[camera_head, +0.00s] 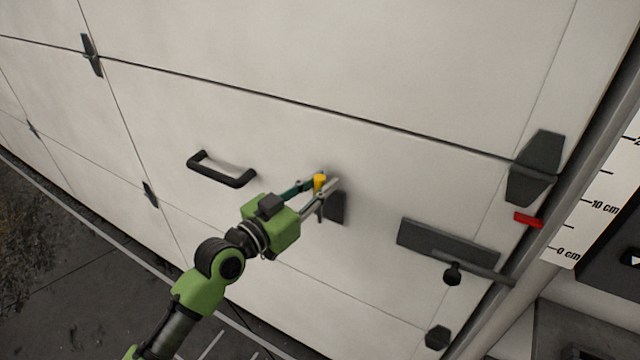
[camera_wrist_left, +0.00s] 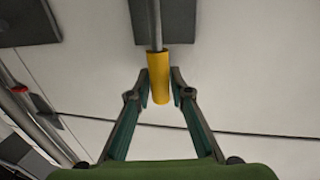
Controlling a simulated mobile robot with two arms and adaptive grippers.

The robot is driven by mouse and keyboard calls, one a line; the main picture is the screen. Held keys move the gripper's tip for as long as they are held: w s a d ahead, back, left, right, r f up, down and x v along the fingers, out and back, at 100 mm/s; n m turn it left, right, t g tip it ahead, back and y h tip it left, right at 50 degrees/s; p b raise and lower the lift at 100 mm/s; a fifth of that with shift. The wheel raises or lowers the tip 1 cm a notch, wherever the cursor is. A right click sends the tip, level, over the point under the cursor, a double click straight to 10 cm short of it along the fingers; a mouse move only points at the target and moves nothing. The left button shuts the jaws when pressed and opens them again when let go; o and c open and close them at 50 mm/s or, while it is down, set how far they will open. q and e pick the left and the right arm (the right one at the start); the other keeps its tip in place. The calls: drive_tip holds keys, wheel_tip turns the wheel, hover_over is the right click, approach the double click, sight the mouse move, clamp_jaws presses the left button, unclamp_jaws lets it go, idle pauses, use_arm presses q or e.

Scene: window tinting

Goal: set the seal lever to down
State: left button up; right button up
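The seal lever has a yellow grip (camera_head: 320,182) on a thin grey rod, mounted at a dark plate (camera_head: 337,208) on the white door panel. In the head view the grip sits above and slightly left of the plate. My left gripper (camera_head: 325,184) has its two fingers on either side of the grip. In the left wrist view the yellow grip (camera_wrist_left: 159,78) lies between the close-set fingertips (camera_wrist_left: 160,90), and the rod runs up to the dark plate (camera_wrist_left: 165,22). The fingers look shut on it. My right gripper is not in view.
A dark pull handle (camera_head: 222,172) is on the panel to the left. A dark latch plate (camera_head: 447,245) with a bar and knob is to the right. A red pointer (camera_head: 528,220) stands beside a centimetre scale (camera_head: 594,205). The panel around the lever is clear.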

use_arm(q)
clamp_jaws()
